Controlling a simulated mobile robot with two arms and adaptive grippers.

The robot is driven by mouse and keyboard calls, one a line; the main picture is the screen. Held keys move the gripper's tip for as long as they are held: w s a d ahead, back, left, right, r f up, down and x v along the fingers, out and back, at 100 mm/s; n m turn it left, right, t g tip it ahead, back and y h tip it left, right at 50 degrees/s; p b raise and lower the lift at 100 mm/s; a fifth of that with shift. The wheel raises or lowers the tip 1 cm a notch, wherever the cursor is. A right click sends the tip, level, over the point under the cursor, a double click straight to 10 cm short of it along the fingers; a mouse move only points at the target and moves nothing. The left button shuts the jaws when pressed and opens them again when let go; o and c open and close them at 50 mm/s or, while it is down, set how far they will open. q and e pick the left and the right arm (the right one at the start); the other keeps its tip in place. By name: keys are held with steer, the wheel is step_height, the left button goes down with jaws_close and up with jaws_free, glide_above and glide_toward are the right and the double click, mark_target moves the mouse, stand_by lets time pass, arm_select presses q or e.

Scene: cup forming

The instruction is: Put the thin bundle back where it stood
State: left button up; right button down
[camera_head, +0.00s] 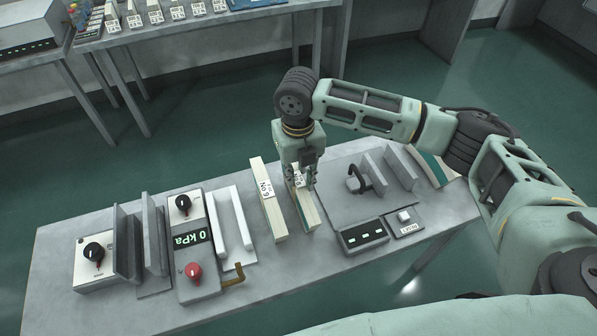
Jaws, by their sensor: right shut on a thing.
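My right gripper (304,184) comes down from above over the middle of the grey table and is shut on a thin cream bundle (308,214). The bundle is long and narrow and has a white label, partly hidden by the fingers. Its near end shows below the gripper; whether it touches the table is hard to tell. Another cream bundle (269,207), labelled "No 9", stands just left of it, with a narrow gap between them. My left gripper is not in view.
Left of the bundles are white rails (236,222), a pressure unit (197,255) reading "0 kPa" and grey upright plates (153,240). Close on the right is a grey flat plate (335,207) with a black handle and upright plates. A dark display box (362,236) lies in front.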

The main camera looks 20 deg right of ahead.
steer(key=c, duration=1.6)
jaws_free()
steer(key=shift+f, duration=0.1)
step_height(320, 180, up, 12)
steer(key=shift+r+b, duration=0.15)
steer(key=shift+b, duration=1)
